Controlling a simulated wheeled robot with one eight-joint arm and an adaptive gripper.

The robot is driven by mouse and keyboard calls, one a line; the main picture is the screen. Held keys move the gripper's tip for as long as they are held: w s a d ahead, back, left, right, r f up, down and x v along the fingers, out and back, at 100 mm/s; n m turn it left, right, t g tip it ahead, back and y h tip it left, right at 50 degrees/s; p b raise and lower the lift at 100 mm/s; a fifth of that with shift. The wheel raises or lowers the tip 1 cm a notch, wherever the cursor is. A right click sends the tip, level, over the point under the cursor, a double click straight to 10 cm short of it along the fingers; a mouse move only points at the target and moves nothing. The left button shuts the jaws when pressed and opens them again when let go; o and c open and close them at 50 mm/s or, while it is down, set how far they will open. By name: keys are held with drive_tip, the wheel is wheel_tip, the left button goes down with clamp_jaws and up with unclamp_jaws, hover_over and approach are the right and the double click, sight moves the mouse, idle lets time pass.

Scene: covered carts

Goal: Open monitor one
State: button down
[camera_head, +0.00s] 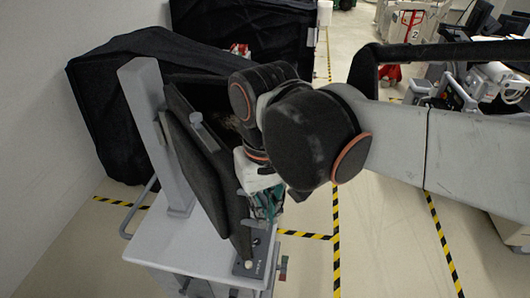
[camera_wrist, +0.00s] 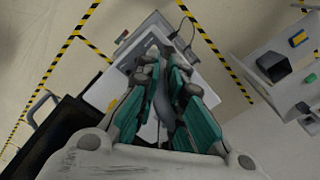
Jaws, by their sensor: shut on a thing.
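The monitor (camera_head: 208,165) is a dark flat panel, tilted, on a grey column above a white cart (camera_head: 190,248). My gripper (camera_head: 263,205) is at the lower right edge of the panel, partly hidden behind my own arm in the head view. In the wrist view my gripper (camera_wrist: 164,88) has its teal fingers closed around a narrow grey part that seems to belong to the monitor. The exact shape of the held part is mostly hidden by the fingers. The dark panel (camera_wrist: 62,130) also shows at the lower left of the wrist view.
A black-covered cart (camera_head: 100,110) stands close behind the monitor at the left, beside the wall. Another black cover (camera_head: 245,35) stands farther back. Equipment (camera_head: 490,85) crowds the right. Taped floor (camera_head: 335,235) between is clear. A pale unit (camera_wrist: 290,70) shows at the wrist view's right.

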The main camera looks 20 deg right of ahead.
drive_tip(key=s+a+m+b, duration=0.1)
drive_tip(key=s+a+m, duration=0.1)
drive_tip(key=a, duration=0.8)
drive_tip(key=s+a+m+b, duration=0.1)
drive_tip(key=s+a+b, duration=0.1)
drive_tip(key=a, duration=0.8)
drive_tip(key=shift+s+a+m, duration=0.15)
drive_tip(key=shift+a+m, duration=0.2)
drive_tip(key=shift+m, duration=0.05)
drive_tip(key=shift+f, duration=0.1)
drive_tip(key=c, duration=1.7)
unclamp_jaws()
drive_tip(key=shift+a, duration=0.1)
